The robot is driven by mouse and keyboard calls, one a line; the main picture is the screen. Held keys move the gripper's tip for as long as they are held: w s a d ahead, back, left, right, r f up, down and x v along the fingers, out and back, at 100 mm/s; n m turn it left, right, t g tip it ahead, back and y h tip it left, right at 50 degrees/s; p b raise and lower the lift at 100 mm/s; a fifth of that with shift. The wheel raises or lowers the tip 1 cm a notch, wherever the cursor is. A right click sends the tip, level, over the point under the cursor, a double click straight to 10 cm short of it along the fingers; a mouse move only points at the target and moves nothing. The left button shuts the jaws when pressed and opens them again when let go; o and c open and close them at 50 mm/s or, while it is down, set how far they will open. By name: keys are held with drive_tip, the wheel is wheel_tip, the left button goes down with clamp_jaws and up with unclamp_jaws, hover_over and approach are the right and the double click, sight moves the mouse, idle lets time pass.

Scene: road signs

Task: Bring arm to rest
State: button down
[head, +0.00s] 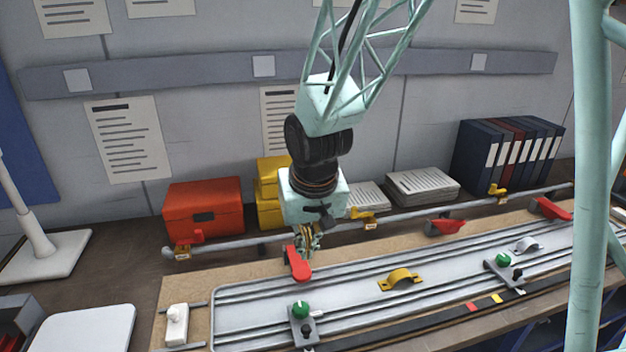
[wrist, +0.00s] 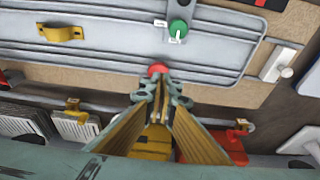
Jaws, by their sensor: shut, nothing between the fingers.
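My gripper (head: 308,246) hangs from the arm near the middle of the head view, pointing down at the back edge of the long workbench board. Its fingers are shut and empty. In the wrist view the gripper (wrist: 160,88) shows with its tips close together. A red lever (head: 298,265) is right by the fingertips; its red end (wrist: 157,69) shows just past the tips in the wrist view. I cannot tell whether the fingers touch it.
A grey metal panel (head: 350,302) bears green knobs (head: 301,309) and a yellow handle (head: 400,279). A rail (head: 262,239) with yellow clamps runs behind. Beyond stand a red box (head: 204,205), yellow boxes, paper stacks (head: 421,186) and binders (head: 506,156). Air above the panel is clear.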

drive_tip(key=s+d+r+m, duration=0.2)
drive_tip(key=s+d+r, duration=0.9)
drive_tip(key=d+r, duration=0.35)
drive_tip(key=s+d+r, duration=0.1)
drive_tip(key=s+d, duration=0.2)
drive_tip(key=s, duration=0.4)
drive_tip(key=s+d+r, duration=0.2)
drive_tip(key=s+d, duration=0.1)
drive_tip(key=s, duration=0.4)
drive_tip(key=s+d+r+m+h, duration=0.1)
drive_tip(key=s+d+r, duration=0.1)
drive_tip(key=s, duration=0.6)
drive_tip(key=shift+d+r+t, duration=0.2)
drive_tip(key=shift+d+t, duration=0.2)
drive_tip(key=shift+d, duration=0.25)
